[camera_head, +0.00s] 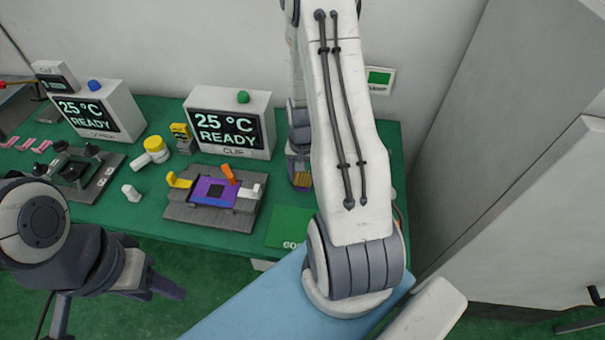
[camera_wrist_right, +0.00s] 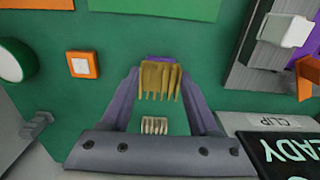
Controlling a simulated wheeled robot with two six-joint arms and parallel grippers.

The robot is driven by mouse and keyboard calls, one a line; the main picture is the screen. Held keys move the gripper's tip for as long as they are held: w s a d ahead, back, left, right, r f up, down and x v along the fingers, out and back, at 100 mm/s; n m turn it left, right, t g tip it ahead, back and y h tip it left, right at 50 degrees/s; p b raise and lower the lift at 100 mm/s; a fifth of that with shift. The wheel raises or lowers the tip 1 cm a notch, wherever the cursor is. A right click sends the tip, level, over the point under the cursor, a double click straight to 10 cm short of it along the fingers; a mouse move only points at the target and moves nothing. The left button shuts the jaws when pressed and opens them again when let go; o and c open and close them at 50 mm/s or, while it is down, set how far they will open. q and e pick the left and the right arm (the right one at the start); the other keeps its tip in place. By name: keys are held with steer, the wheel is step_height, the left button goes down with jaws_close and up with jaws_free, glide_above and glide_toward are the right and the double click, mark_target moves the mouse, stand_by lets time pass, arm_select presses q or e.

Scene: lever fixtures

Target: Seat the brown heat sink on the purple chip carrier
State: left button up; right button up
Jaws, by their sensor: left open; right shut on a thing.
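The brown heat sink (camera_wrist_right: 160,80) is finned and sits between the fingers of my right gripper (camera_wrist_right: 161,86), which is shut on it. In the head view the heat sink (camera_head: 302,180) shows partly behind my right arm, above the table's right part. The purple chip carrier (camera_head: 228,195), with a dark square in its middle, lies in a grey fixture (camera_head: 183,212) to the left of my right gripper. The fixture has a yellow lever (camera_head: 179,180), an orange lever (camera_head: 229,174) and a white lever (camera_head: 250,191). My left gripper (camera_head: 163,287) is open and empty, off the table's front edge.
A CLIP display box (camera_head: 230,129) stands behind the fixture, with another display box (camera_head: 99,112) to its left. A dark fixture (camera_head: 76,172), a yellow-capped white part (camera_head: 152,152) and a white peg (camera_head: 131,193) are at left. A green pad (camera_head: 290,226) lies right of the fixture.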

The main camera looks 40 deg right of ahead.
steer(key=shift+f, duration=0.25)
steer(key=shift+f+b, duration=0.35)
steer(key=shift+b, duration=0.05)
steer(key=o, duration=1.4)
steer(key=shift+o, duration=0.5)
steer(key=shift+r+p, duration=3.05)
steer(key=shift+r, duration=0.5)
